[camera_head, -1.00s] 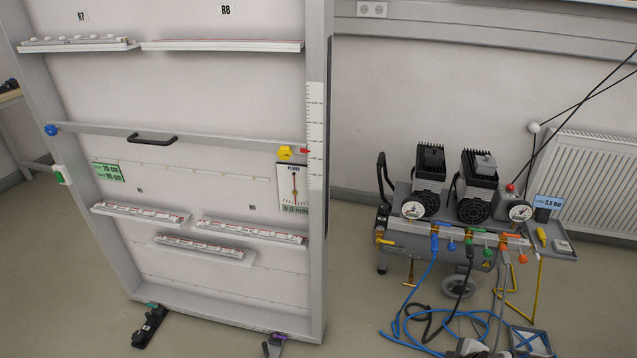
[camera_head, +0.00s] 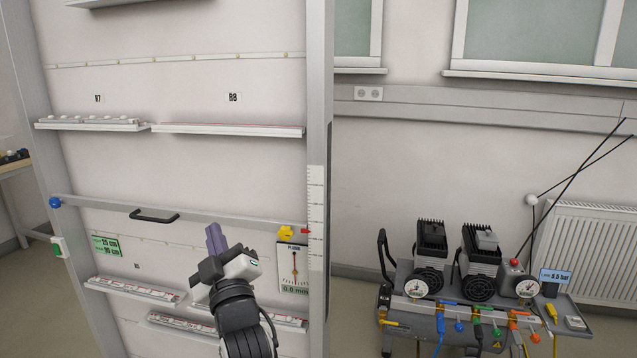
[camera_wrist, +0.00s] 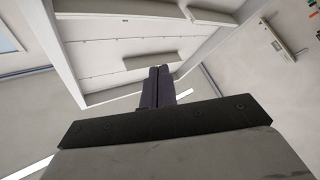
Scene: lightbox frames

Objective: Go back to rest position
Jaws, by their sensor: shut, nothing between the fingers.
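My gripper (camera_head: 216,238) is raised in front of the panel rack in the head view, pointing up. Its two purple-grey fingers are pressed together with nothing between them. The fingers also show closed in the wrist view (camera_wrist: 158,85), against the pale rack. In the head view my gripper is in front of the rack's lower half, to the right of the black handle (camera_head: 154,216) and left of the yellow knob (camera_head: 286,232). My wrist hides part of the lower shelves.
The tall grey-framed rack (camera_head: 318,120) carries narrow shelves, including an upper one (camera_head: 230,131) and a lower one (camera_head: 135,291). A compressor (camera_head: 465,312) with gauges and hoses stands to the right, before a white radiator (camera_head: 596,250). Bare wall lies between rack and compressor.

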